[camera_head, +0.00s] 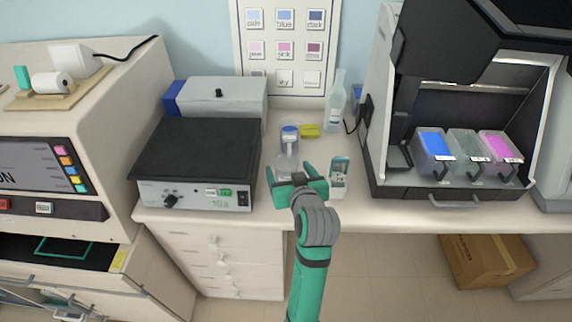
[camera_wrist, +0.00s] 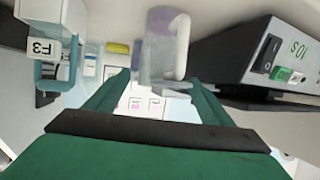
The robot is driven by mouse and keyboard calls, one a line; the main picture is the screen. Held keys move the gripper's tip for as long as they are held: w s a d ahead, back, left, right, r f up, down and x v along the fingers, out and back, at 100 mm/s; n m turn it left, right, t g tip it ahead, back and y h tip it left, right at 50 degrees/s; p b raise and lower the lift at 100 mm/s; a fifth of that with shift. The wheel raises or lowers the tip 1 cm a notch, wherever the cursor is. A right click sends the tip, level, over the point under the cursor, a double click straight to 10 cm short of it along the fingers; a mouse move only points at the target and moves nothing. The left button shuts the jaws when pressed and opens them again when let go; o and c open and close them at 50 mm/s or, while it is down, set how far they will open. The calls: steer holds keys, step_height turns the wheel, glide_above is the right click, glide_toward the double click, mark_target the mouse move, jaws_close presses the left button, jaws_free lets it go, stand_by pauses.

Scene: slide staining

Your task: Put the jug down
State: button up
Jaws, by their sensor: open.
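The jug is a clear, faintly tinted vessel with a pale handle. In the wrist view the jug (camera_wrist: 158,50) is just past and between my fingertips, handle towards the right finger. In the head view the jug (camera_head: 286,165) is at the front of the bench, partly hidden by my gripper (camera_head: 297,183). My gripper, also in the wrist view (camera_wrist: 158,80), is open around or just short of it. The jug appears to stand upright on the bench (camera_head: 378,212); its base contact is not clear.
A teal-topped slide box (camera_head: 339,180) stands close on the right, a black-topped hot plate (camera_head: 195,150) on the left. A blue-topped container (camera_head: 290,138) and a yellow block (camera_head: 309,130) are behind the jug. A clear bottle (camera_head: 337,100) stands further back.

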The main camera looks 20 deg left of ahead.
steer(key=v, duration=0.6)
steer(key=shift+s, duration=0.2)
steer(key=shift+d, duration=0.1)
